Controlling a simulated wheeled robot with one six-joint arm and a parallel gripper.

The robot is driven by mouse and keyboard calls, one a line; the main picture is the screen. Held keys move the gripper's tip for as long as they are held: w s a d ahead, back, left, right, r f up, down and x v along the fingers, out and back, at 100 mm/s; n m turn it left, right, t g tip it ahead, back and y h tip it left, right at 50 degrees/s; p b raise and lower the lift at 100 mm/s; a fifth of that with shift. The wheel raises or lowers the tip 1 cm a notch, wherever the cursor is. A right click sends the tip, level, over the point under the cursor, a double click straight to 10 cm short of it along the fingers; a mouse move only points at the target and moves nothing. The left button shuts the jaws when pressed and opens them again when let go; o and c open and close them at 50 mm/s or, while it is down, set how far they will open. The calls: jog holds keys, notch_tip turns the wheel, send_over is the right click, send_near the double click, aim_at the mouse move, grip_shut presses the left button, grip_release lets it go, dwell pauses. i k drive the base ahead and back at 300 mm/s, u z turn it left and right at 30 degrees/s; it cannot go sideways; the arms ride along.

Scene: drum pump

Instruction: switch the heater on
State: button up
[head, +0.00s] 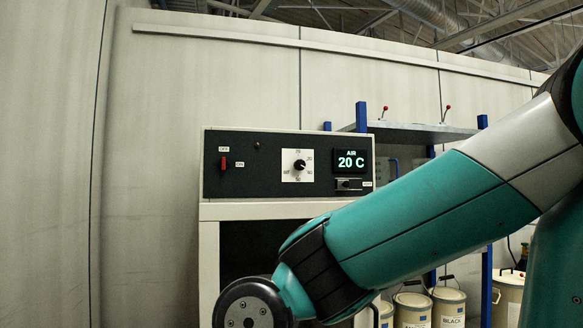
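The heater (204,205) is a pale cabinet with a black control panel (270,185) on its upper front. A red switch handle (224,163) at the panel's left stands upright, in line with the label above it, which seems to read OFF. A label reading ON is to its right. A small lamp (257,146) looks dark. A black knob (299,165) sits on a white numbered dial. The display (351,160) reads AIR 20 C. My arm crosses in front of the cabinet's lower right; my gripper is out of view.
Below the panel is a dark opening (262,240), partly hidden by my arm. A blue-posted shelf (425,130) with red-knobbed levers stands behind at right. Several pale cans (448,305) stand at lower right. The space left of the cabinet is clear.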

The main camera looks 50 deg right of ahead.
aim_at(223, 163)
jog(key=z, duration=0.5)
jog(key=k, duration=1.1)
jog(key=u, duration=0.7)
jog(key=i, duration=1.75)
jog(key=z, duration=0.7)
